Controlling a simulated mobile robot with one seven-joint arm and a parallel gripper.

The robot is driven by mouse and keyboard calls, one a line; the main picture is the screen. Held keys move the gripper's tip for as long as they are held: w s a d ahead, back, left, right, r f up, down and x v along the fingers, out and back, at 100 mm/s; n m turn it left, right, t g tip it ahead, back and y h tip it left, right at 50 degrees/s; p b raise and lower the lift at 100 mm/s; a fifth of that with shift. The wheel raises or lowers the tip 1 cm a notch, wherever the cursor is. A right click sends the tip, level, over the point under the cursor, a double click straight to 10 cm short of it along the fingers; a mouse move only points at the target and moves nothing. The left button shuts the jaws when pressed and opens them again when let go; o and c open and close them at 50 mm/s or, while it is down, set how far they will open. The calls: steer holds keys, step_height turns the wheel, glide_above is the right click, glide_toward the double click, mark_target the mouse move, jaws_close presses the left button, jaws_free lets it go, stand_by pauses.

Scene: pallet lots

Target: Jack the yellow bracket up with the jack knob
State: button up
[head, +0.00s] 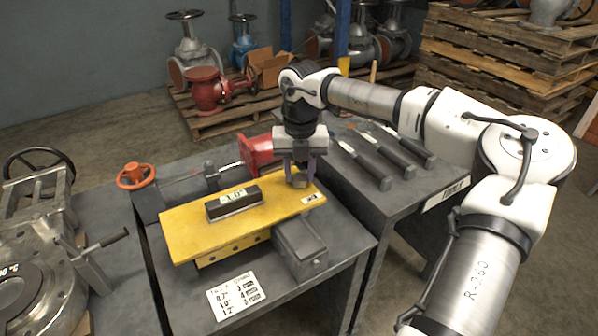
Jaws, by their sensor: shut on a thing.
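The yellow bracket (180,228) is a long flat plate on the middle grey table, with its near edge showing a row of dark holes. A black block (232,202) with a white "1.0°" label lies on top of it. My gripper (299,176) points down at the bracket's far right corner. Its two fingers are shut on a small dark piece between them, which looks like the jack knob (299,181). The fingers hide most of that piece, and I cannot see what lies under it.
A grey box (301,247) stands against the bracket's near right side. A red block (258,151) and an orange handwheel (136,176) are behind it. A written card (236,296) lies in front. Dark-handled tools (362,168) lie on the right table; a large valve (30,285) stands left.

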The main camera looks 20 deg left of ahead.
mark_target(302, 177)
steer(key=m+b, duration=0.1)
steer(key=m, duration=0.5)
steer(key=shift+d+m, duration=0.1)
steer(key=shift+m, duration=0.2)
steer(key=m+b, duration=0.1)
steer(key=m, duration=0.5)
steer(key=shift+d+b, duration=0.1)
steer(key=shift+b, duration=0.25)
steer(key=m, duration=0.6)
steer(key=shift+s+m, duration=0.1)
steer(key=shift+m, duration=0.2)
steer(key=m, duration=0.5)
steer(key=shift+s, duration=0.1)
steer(key=shift+m, duration=0.3)
steer(key=o, duration=1)
step_height(302, 177, up, 14)
steer(key=shift+d+f+p, duration=0.1)
steer(key=shift+d+p, duration=0.05)
steer(key=shift+p, duration=1.1)
